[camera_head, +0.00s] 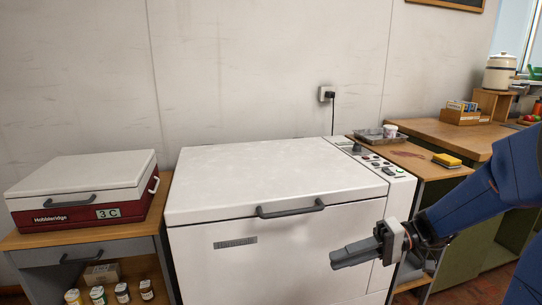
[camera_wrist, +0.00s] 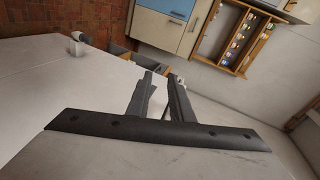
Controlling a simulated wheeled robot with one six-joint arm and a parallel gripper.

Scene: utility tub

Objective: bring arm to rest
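My gripper (camera_head: 338,256) hangs in front of the white utility tub (camera_head: 285,258), toward the right of its front face, below the grey lid handle (camera_head: 290,208). Its dark fingers point left in the head view. In the wrist view the two fingers (camera_wrist: 160,77) stand apart with a gap between them and nothing held. My blue arm comes in from the right edge. The tub's white lid (camera_head: 270,175) is down. I cannot tell how far the fingers are from the tub front.
A red and white case (camera_head: 85,190) sits on a wooden stand (camera_head: 90,235) at the left, with several jars below. A wooden counter (camera_head: 450,135) with a yellow sponge (camera_head: 447,160) and a metal tray (camera_head: 372,135) stands at the right. The wrist view shows a wooden rack (camera_wrist: 240,40).

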